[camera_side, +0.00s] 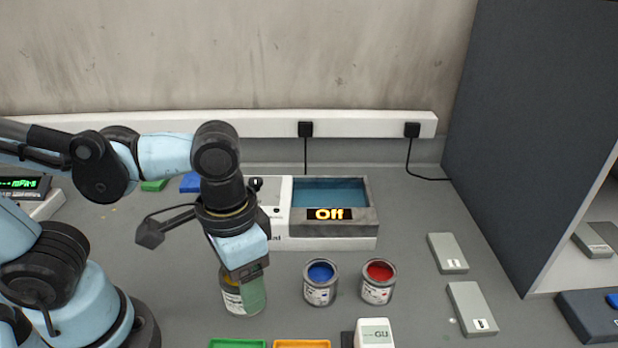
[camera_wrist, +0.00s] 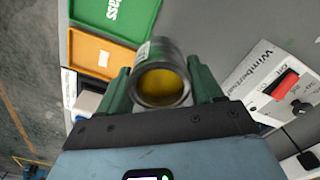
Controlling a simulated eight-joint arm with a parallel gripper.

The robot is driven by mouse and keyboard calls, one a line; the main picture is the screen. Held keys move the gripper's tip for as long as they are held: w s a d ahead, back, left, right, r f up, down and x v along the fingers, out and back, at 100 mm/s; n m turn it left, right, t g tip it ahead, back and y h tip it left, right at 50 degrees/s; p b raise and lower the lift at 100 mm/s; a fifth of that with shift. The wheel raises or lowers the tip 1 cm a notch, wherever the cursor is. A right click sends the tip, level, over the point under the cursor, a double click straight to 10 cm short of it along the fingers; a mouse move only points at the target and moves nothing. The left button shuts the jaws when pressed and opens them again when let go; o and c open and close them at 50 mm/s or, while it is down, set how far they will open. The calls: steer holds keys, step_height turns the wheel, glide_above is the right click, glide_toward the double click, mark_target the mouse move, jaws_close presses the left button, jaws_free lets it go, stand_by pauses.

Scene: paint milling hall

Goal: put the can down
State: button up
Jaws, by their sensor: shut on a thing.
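The can (camera_side: 234,299) has a metal body, a pale label and yellow paint inside. In the wrist view the can (camera_wrist: 160,75) sits between the two green fingers of my gripper (camera_wrist: 162,88), mouth toward the camera. My gripper (camera_side: 252,288) is shut on it and hides part of its right side in the side view. The can looks roughly upright, low over the grey bench. I cannot tell whether its base touches the bench.
Blue (camera_side: 320,282) and red (camera_side: 378,281) paint cans stand right of the held can. A bath reading "Off" (camera_side: 365,236) stands behind. Green (camera_side: 237,344) and orange (camera_side: 302,344) trays and a white device (camera_side: 375,334) are in front. Grey boxes (camera_side: 447,254) lie right.

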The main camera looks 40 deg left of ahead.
steer(key=w+a+f, duration=0.4)
steer(key=w+a, duration=0.1)
steer(key=shift+w+a+f, duration=0.1)
steer(key=shift+w+f, duration=0.1)
steer(key=shift+f, duration=2.05)
steer(key=shift+f, duration=0.15)
steer(key=o, duration=1.2)
steer(key=shift+c, duration=0.2)
steer(key=shift+r, duration=0.2)
steer(key=shift+r, duration=5.95)
steer(key=w+a+n+t, duration=0.2)
steer(key=w+a+t, duration=0.2)
steer(key=a+t, duration=0.2)
steer(key=shift+w+a+f+t, duration=0.15)
steer(key=shift+w+a+t, duration=0.2)
steer(key=shift+t, duration=0.25)
